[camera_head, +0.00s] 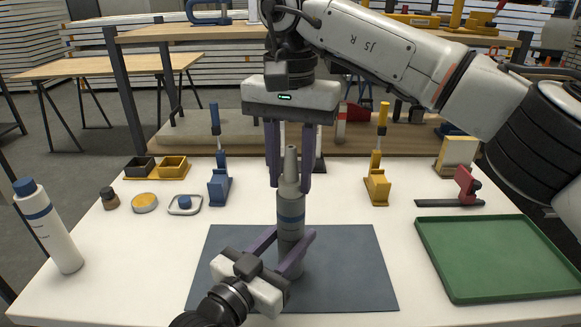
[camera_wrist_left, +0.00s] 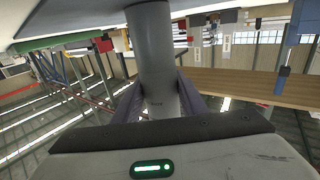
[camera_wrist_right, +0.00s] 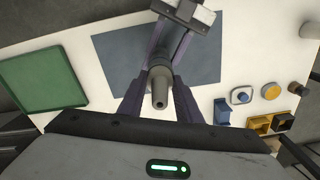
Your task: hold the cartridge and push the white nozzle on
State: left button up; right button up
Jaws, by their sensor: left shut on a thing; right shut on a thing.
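The pale grey-white nozzle (camera_head: 291,165) is in line on top of the cartridge, tip up. My right gripper (camera_head: 290,182) comes from above and is shut on the nozzle's wide base. The nozzle tip points at the camera in the right wrist view (camera_wrist_right: 160,101). The nozzle and cartridge look touching; how deep the nozzle sits cannot be told.
The dark mat (camera_head: 350,270) lies on the white table. A green tray (camera_head: 500,258) is at right, a white bottle (camera_head: 48,228) at left. Blue (camera_head: 219,180) and yellow (camera_head: 377,182) clamps stand behind, with small containers at back left and a red-black clamp (camera_head: 465,190) at right.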

jog(key=shift+f, duration=0.1)
jog(key=o, duration=1.1)
notch_tip(320, 180, up, 12)
pick_arm(q)
jog(key=o, duration=1.3)
jog(key=shift+c, duration=0.2)
